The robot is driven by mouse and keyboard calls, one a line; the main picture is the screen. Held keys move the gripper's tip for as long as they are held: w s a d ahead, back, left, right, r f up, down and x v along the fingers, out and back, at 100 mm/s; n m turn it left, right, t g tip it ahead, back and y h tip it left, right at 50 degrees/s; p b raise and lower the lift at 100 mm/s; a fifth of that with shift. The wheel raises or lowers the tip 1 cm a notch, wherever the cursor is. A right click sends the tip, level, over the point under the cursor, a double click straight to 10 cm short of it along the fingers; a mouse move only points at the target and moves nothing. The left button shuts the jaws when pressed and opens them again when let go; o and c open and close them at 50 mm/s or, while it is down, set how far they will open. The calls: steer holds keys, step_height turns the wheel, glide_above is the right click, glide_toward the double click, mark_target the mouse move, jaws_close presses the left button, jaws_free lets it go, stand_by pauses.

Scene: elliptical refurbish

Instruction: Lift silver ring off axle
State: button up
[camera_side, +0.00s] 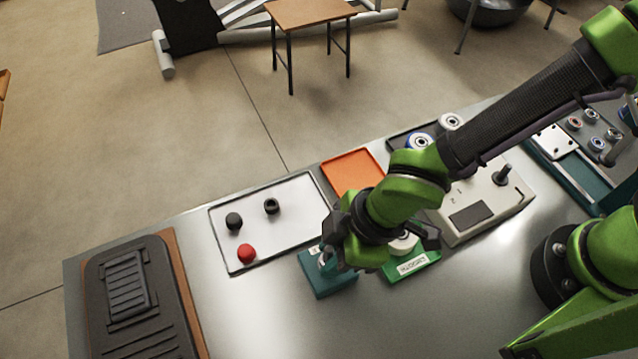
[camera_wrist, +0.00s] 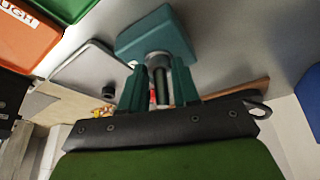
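A teal block (camera_side: 328,283) stands on the metal bench left of the green tray. In the wrist view the teal block (camera_wrist: 152,32) has a dark axle (camera_wrist: 160,86) standing out from it. A silver ring (camera_wrist: 157,57) sits around the axle at the block end. My gripper (camera_wrist: 157,66) has its two teal fingers on either side of the ring and axle, with the tips near the block. Whether the tips touch the ring is not clear. In the side view my gripper (camera_side: 330,258) is down at the block and hides most of the ring and axle.
A white tray (camera_side: 240,210) with two black parts and a red knob lies to the left. An orange tray (camera_side: 352,172) is behind. A green labelled tray (camera_side: 412,266) and a grey console (camera_side: 490,212) stand close on the right. Bare bench lies in front.

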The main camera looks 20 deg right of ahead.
jaws_close()
step_height(320, 180, up, 7)
stand_by(1.3)
